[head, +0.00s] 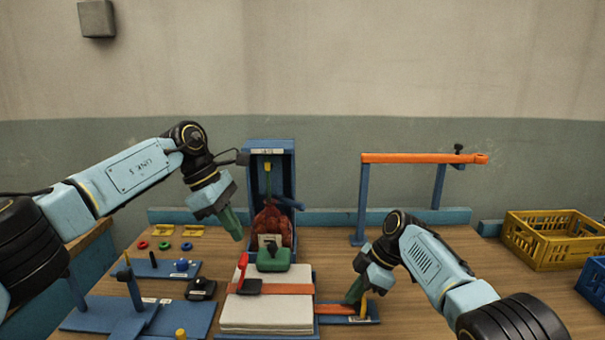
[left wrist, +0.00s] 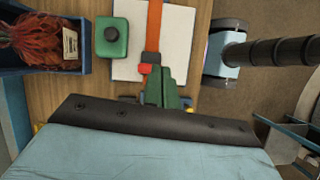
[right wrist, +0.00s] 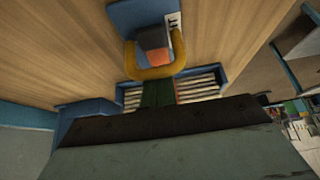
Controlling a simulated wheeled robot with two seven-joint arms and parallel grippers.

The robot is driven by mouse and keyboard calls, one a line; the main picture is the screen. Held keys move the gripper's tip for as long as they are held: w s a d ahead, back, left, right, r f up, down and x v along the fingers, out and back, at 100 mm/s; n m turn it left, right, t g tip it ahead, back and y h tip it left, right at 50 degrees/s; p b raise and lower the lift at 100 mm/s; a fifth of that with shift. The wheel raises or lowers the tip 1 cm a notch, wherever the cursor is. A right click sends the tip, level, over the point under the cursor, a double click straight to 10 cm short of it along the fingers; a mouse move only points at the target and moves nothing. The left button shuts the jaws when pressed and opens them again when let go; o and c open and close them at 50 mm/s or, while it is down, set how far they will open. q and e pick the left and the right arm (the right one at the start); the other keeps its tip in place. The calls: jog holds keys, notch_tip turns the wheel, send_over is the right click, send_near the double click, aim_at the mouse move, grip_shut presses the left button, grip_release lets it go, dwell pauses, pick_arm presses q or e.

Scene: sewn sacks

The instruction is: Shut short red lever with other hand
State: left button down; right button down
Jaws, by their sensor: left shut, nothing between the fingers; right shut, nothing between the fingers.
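The short red lever (head: 243,262) stands tilted up from a dark buckle (head: 248,287) on the orange strap (head: 290,289), which crosses a white stack of sacks (head: 265,316). My left gripper (head: 236,237) is shut and empty, above and behind the lever. In the left wrist view the red lever (left wrist: 145,69) shows beside the green fingertips (left wrist: 160,85); whether they touch I cannot tell. My right gripper (head: 354,293) is shut and empty, low by a yellow loop (head: 363,305) right of the stack. The right wrist view shows the yellow loop (right wrist: 155,72) just beyond the green fingers (right wrist: 157,94).
A green block with a dark knob (head: 273,260) sits behind the strap. A blue frame (head: 270,147) holding a reddish-brown bundle (head: 272,225) stands behind it. A blue stand with an orange bar (head: 415,158) is back right. A yellow crate (head: 550,240) stands at the far right.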

aim_at(246, 259)
jog(key=shift+d+f, duration=0.1)
jog(key=shift+d, duration=0.05)
pick_arm(q)
jog(key=w+a+r+n+y, duration=0.1)
jog(key=a+r+y, duration=0.1)
jog(key=a, duration=0.3)
jog(key=shift+x, duration=4.85)
jog(key=shift+w+d, duration=0.1)
jog(key=shift+w, duration=0.1)
jog(key=shift+d, duration=1.9)
jog(key=shift+f, duration=0.2)
jog(key=shift+d+f, duration=0.65)
jog(key=shift+d, duration=0.05)
